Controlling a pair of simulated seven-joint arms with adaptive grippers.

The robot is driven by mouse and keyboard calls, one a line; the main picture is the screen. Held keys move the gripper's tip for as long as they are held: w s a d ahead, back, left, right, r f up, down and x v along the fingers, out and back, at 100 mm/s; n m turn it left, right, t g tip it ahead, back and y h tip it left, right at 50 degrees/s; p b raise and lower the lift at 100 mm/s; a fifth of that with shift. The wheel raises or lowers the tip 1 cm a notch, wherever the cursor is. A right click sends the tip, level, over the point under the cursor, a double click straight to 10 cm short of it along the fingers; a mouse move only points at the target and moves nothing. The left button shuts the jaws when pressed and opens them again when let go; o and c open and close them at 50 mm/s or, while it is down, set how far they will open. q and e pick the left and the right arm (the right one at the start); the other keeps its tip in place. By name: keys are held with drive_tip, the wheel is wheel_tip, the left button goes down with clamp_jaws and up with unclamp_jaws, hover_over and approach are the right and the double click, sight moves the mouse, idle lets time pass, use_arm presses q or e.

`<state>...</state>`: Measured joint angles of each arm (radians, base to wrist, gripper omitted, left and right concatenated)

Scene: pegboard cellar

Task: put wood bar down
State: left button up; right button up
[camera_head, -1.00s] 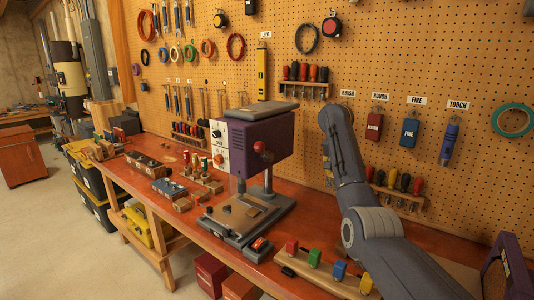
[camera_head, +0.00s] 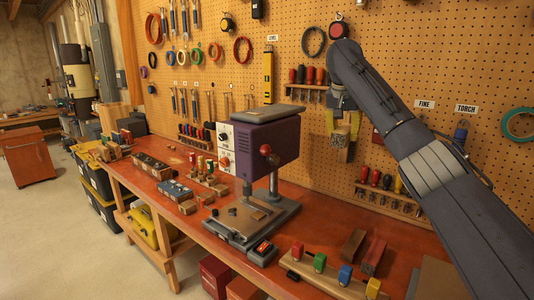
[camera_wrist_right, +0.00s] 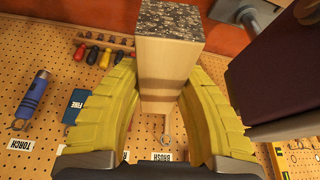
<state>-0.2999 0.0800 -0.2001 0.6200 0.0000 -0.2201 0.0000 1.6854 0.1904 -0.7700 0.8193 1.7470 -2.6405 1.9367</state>
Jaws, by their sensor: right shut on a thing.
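My right gripper (camera_head: 344,126) has yellow fingers and is raised in front of the pegboard, right of the purple drill press. It is shut on a wood bar (camera_head: 341,153). In the right wrist view the bar (camera_wrist_right: 166,72) is pale wood with a dark speckled end, between the two fingers of the gripper (camera_wrist_right: 163,92). In the head view the bar hangs clear above the red-brown bench top (camera_head: 320,212). My left gripper is not in view.
The drill press (camera_head: 262,142) stands left of the held bar. A wooden strip (camera_head: 325,277) with coloured blocks lies at the front edge. Bench around the brown bar's left is clear.

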sight(340, 143)
drive_tip(key=shift+n, duration=0.4)
drive_tip(key=s+a+f, duration=0.1)
drive_tip(key=s, duration=0.3)
drive_tip(key=s+a+f, duration=0.1)
drive_tip(key=s, duration=0.1)
drive_tip(key=shift+a+f, duration=0.35)
drive_tip(key=s+f+n+y, duration=0.2)
drive_tip(key=s+f+n, duration=0.3)
drive_tip(key=s+f, duration=2)
drive_tip(key=shift+s+f+t, duration=0.2)
drive_tip(key=shift+f+t, duration=0.1)
drive_tip(key=shift+f, duration=0.05)
drive_tip(key=shift+a, duration=0.1)
